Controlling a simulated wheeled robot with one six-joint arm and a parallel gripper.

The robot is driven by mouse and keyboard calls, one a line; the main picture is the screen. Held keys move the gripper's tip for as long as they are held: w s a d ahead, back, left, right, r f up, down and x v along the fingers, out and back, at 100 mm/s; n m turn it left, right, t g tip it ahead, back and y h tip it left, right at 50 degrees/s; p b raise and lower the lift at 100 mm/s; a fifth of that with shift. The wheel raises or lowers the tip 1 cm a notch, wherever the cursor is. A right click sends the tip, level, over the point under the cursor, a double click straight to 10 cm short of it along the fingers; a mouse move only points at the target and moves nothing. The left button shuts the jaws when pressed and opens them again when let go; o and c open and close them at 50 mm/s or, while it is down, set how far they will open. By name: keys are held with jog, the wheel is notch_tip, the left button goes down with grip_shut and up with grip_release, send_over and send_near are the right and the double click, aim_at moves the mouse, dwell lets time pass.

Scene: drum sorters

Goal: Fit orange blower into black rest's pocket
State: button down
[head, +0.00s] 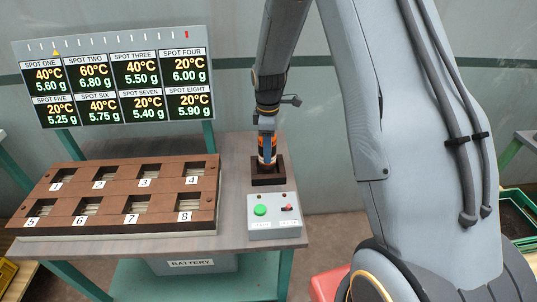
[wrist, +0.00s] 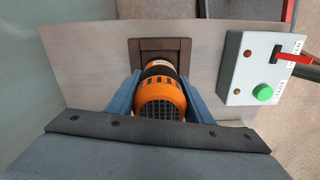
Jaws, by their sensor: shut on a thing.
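The orange blower (head: 266,150) is an orange and black cylinder, upright at the black rest (head: 268,179) on the right of the table. In the wrist view the blower (wrist: 160,100) shows its grilled orange end towards the camera. The black rest, dark brown here, shows behind it as a square frame (wrist: 143,46). My gripper (head: 267,128) is above the rest, and in the wrist view its two blue-grey fingers (wrist: 159,92) close on the blower from both sides. The blower's lower end is hidden, so I cannot tell how deep it sits in the pocket.
A control box (head: 274,216) with a green button and red switch stands just in front of the rest. A brown board (head: 120,192) with numbered pockets 1 to 8 fills the table's left. A display panel (head: 115,77) with temperatures and weights stands behind it.

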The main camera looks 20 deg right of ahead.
jog(key=shift+f+p, duration=0.35)
jog(key=shift+f, duration=1.15)
jog(key=shift+f, duration=0.15)
jog(key=c, duration=0.9)
grip_release()
